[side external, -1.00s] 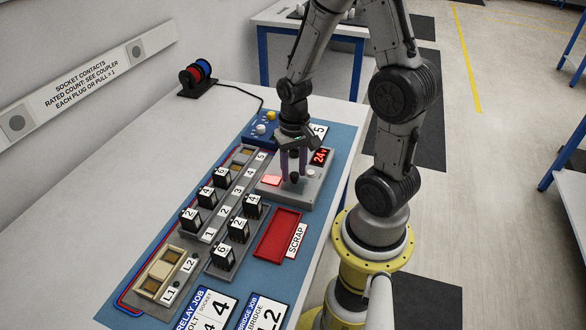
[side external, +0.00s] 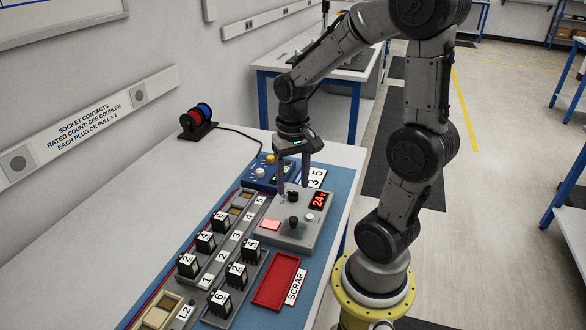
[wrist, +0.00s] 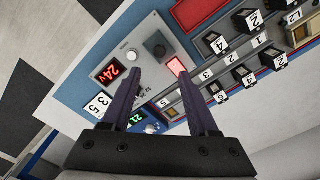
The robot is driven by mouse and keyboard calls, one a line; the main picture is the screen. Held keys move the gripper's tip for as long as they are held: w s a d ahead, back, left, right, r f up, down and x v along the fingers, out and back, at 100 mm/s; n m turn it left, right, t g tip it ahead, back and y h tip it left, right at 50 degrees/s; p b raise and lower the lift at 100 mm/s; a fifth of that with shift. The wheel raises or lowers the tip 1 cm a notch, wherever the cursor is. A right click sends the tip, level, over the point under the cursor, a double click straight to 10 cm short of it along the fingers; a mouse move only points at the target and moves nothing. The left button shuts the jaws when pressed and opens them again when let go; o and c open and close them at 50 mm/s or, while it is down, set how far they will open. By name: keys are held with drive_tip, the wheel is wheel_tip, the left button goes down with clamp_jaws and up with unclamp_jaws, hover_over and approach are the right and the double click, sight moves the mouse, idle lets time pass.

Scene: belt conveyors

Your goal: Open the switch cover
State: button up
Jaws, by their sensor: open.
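I cannot make out which part is the switch cover. My gripper (side external: 293,187) is open above the far side of the box, fingers pointing down. A small dark shape shows between the fingers in the side view; I cannot tell what it is.
A blue unit (side external: 258,174) with knobs stands behind the box. Racks of numbered black relays (side external: 206,242) lie to the left and front. A red scrap tray (side external: 276,283) is in front of the box. A cable reel (side external: 197,120) stands at the back left.

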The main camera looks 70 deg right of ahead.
wheel_tip(320, 180, up, 3)
drive_tip(key=shift+r, duration=0.2)
drive_tip(key=shift+a, duration=0.1)
idle(0.4)
drive_tip(key=s+a+r+n+t, duration=0.2)
drive_tip(key=a+r+n, duration=0.1)
drive_tip(key=a+n, duration=0.1)
drive_tip(key=s+a+r+n+t, duration=0.3)
drive_tip(key=a+n, duration=0.2)
drive_tip(key=a, duration=0.2)
drive_tip(key=shift+s+a+t, duration=0.15)
drive_tip(key=shift+s+t, duration=0.1)
drive_tip(key=shift+t, duration=0.05)
